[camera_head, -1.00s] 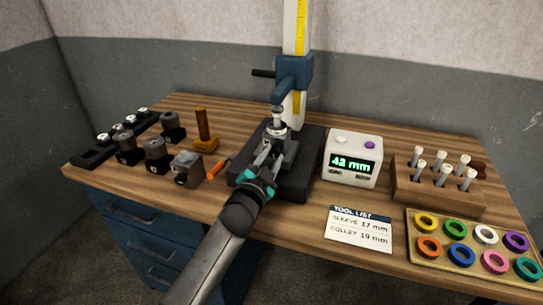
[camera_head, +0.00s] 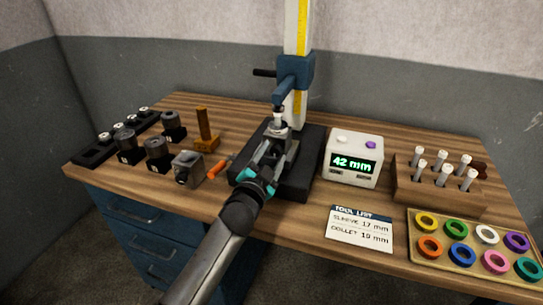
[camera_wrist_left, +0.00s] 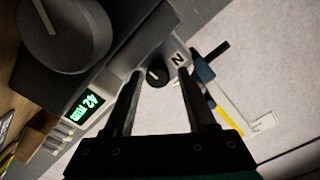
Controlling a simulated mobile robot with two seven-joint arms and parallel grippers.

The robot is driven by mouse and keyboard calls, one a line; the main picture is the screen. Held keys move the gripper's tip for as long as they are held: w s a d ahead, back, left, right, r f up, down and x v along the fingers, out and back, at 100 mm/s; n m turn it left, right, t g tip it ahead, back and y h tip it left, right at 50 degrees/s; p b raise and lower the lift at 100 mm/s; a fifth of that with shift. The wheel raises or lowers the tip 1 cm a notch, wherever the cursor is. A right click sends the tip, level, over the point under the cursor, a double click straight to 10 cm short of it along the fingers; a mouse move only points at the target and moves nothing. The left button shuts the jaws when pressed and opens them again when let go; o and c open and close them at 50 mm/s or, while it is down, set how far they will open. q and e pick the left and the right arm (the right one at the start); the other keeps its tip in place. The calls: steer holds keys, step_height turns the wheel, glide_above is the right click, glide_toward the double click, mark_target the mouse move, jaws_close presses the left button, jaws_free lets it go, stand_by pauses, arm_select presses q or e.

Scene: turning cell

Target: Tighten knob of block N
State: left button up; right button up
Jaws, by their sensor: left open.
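My right gripper is not in view.
A large dark dial (camera_wrist_left: 55,32) fills the wrist view's upper left corner. The stand's column (camera_head: 297,30) rises behind the block. A display box (camera_head: 353,158) reading 42 mm stands to the right.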

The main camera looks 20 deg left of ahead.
arm_select(q)
steer(key=shift+s+d+f, duration=0.1)
steer(key=shift+d+f, duration=0.1)
steer(key=shift+f, duration=0.1)
